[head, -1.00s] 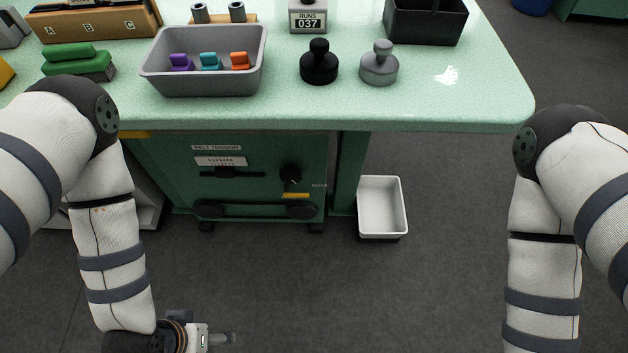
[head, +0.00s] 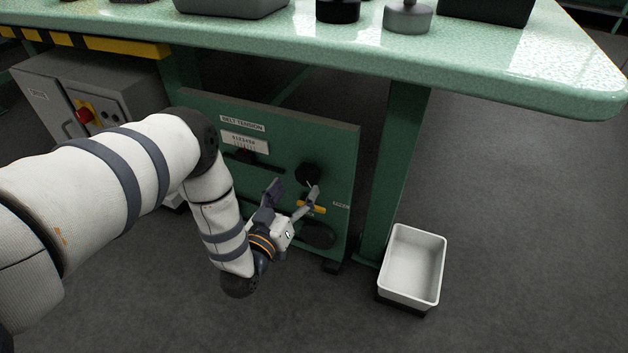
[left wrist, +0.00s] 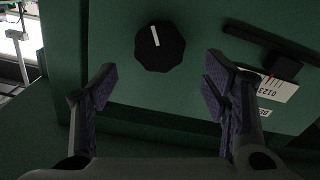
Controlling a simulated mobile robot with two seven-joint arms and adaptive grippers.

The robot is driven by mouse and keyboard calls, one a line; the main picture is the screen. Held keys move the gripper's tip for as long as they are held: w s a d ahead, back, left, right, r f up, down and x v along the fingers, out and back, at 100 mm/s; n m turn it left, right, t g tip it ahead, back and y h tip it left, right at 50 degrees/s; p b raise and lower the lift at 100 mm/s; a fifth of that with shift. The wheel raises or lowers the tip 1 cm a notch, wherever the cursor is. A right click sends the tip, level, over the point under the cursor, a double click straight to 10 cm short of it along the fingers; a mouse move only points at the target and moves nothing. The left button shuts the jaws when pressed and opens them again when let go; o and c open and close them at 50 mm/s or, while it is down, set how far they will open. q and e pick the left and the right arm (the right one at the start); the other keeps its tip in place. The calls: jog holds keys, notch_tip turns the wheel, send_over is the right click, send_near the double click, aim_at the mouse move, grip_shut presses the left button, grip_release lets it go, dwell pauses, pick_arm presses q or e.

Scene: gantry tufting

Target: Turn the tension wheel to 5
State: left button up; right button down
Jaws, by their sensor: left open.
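The tension wheel is a black knob (head: 308,174) on the green panel (head: 335,150) under the table. In the left wrist view the wheel (left wrist: 160,46) shows a white pointer mark. A "BELT TENSION" label and a white number scale (head: 245,142) sit up and left of it on the panel; the scale (left wrist: 268,88) also shows in the left wrist view, with a dark slider and a red pointer on it. My left gripper (head: 293,190) is open and empty, in front of the panel near the wheel, which lies ahead of its fingertips (left wrist: 160,80). My right gripper is out of view.
The green table edge (head: 400,75) overhangs the panel. A green table leg (head: 398,170) stands right of the panel, with a white bin (head: 415,265) on the floor beside it. A grey box with a red knob (head: 84,115) is at the left. Floor in front is clear.

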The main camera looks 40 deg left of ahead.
aim_at(304, 178)
pick_arm(q)
jog(key=b+x, duration=0.1)
jog(key=x, duration=0.4)
jog(key=shift+w+a+f, duration=0.1)
jog(key=shift+w+f, duration=0.1)
jog(key=shift+w, duration=0.2)
jog(key=shift+w+a+r+b, duration=0.15)
jog(key=shift+w+b, duration=0.25)
jog(key=shift+w, duration=0.25)
jog(key=shift+c, duration=0.5)
jog(key=c, duration=1.1)
